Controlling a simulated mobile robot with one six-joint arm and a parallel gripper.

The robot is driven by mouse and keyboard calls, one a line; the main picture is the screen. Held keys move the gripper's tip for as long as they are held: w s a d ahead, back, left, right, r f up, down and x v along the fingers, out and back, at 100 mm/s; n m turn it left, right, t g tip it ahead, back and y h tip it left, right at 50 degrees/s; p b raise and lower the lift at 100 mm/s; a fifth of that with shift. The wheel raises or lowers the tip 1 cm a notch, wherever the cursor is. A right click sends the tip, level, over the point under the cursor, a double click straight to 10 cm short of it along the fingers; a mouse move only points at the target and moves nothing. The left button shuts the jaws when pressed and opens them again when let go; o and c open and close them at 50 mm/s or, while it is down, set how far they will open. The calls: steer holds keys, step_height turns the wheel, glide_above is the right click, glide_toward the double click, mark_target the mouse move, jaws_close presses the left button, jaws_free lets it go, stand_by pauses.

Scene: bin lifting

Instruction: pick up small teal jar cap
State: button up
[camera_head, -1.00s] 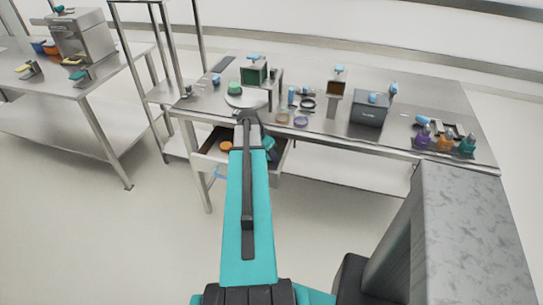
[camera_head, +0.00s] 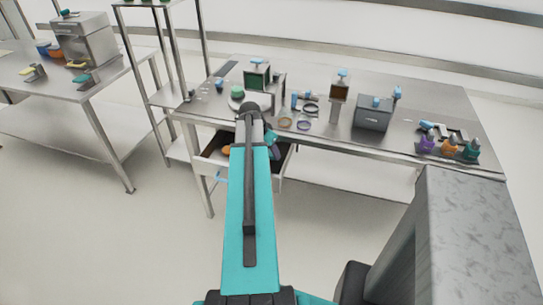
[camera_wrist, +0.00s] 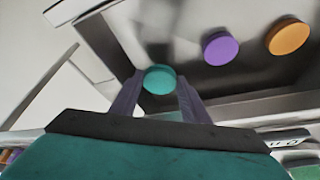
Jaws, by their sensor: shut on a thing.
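The small teal jar cap (camera_wrist: 160,79) is a round disc between the two fingers in the wrist view. My gripper (camera_wrist: 160,86) is shut on it, with one finger at each side. Behind the cap is the inside of an open metal drawer, which also shows under the bench in the head view (camera_head: 207,168). I cannot tell whether the cap touches the drawer floor.
A purple cap (camera_wrist: 221,48) and an orange cap (camera_wrist: 288,37) lie in the drawer, right of the teal one. Drawer walls stand close around. The bench top (camera_head: 330,140) above holds a grey box (camera_head: 372,114), rings and several small bottles.

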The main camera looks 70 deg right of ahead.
mark_target(270, 154)
steer(key=shift+r+b, duration=0.45)
steer(key=shift+r, duration=2.45)
steer(key=shift+w, duration=0.15)
steer(key=shift+w+a, duration=0.15)
steer(key=shift+w, duration=0.1)
steer(key=w+a+r+n+t, duration=0.15)
steer(key=w+a+n, duration=0.25)
steer(key=w+a, duration=0.55)
steer(key=w+a+r+n+t, duration=0.1)
steer(key=w+a+r+n, duration=0.2)
steer(key=w+a, duration=0.65)
steer(key=w+a+r+n+t, duration=0.2)
steer(key=w+a+r+n, duration=0.3)
steer(key=w, duration=0.8)
steer(key=w+a+r+n+y, duration=0.1)
steer(key=w+a+r+n, duration=0.1)
steer(key=a, duration=1.1)
steer(key=w+a+r+n+t+y, duration=0.1)
steer(key=w+a+n, duration=0.4)
steer(key=a, duration=0.9)
steer(key=w+a+r+n+y, duration=0.2)
steer(key=w+a+n, duration=0.1)
steer(key=a, duration=1.1)
steer(key=shift+w+r+n+t, duration=0.3)
steer(key=shift+w+n+t, duration=0.1)
steer(key=shift+w, duration=0.1)
